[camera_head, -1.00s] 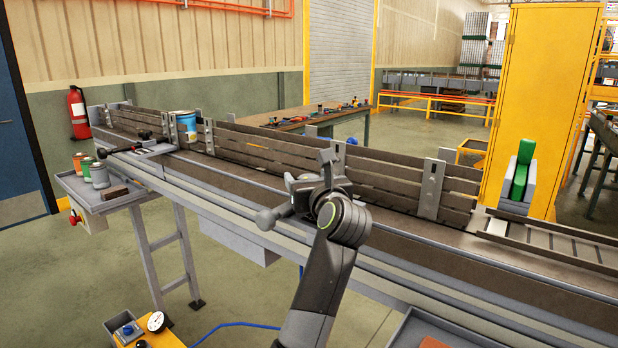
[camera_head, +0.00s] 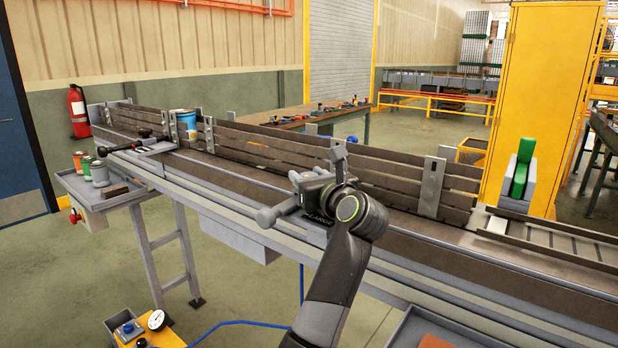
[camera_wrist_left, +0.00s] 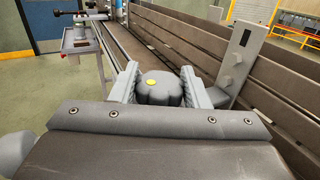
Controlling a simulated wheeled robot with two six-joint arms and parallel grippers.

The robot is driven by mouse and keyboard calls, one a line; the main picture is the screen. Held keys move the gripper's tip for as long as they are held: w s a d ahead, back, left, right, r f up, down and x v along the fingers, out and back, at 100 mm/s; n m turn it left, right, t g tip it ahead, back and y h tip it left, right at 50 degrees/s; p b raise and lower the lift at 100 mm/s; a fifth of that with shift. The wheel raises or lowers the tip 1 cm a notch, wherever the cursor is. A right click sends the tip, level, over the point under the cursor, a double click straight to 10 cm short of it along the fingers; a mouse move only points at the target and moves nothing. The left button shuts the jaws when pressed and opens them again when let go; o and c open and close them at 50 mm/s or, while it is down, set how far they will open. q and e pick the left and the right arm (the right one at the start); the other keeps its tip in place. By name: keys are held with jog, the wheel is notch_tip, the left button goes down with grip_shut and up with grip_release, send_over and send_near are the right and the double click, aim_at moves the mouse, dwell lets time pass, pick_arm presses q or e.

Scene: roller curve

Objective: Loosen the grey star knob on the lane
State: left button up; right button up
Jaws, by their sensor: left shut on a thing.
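The grey star knob (camera_wrist_left: 160,92) is dark and lobed, with a yellow dot on top. In the left wrist view it sits between the two ribbed grey fingers of my left gripper (camera_wrist_left: 160,86), one finger on each side of it. The gripper is shut on the knob. In the head view my left gripper (camera_head: 312,188) is over the lane (camera_head: 240,178), near its slatted guard; the knob is hard to make out there behind the gripper. My right gripper is not in view.
The slatted side guard (camera_head: 395,182) with upright slotted brackets (camera_head: 431,188) runs along the lane's far side, close to the gripper. A side tray (camera_head: 112,196) with small cans stands at the left. A green block (camera_head: 521,170) stands at the right.

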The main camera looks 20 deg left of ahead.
pick_arm(q)
jog(key=n+g+y, duration=0.4)
jog(key=g, duration=0.2)
jog(key=shift+n, duration=0.4)
jog(key=shift+f+n+g+y+b, duration=0.1)
jog(key=shift+n+g+y+b, duration=0.1)
jog(key=shift+n+g+y, duration=0.45)
jog(key=shift+n+g+y+b, duration=0.1)
jog(key=shift+n+g+b, duration=0.2)
jog(key=shift+g, duration=0.65)
jog(key=shift+s+f+n+g, duration=0.15)
jog(key=shift+n+g, duration=0.5)
jog(key=shift+g, duration=0.35)
jog(key=shift+w+f+n+g, duration=0.1)
jog(key=shift+n+g, duration=0.5)
jog(key=shift+g, duration=0.4)
jog(key=o, duration=1)
jog(key=shift+r, duration=0.15)
jog(key=shift+r, duration=0.15)
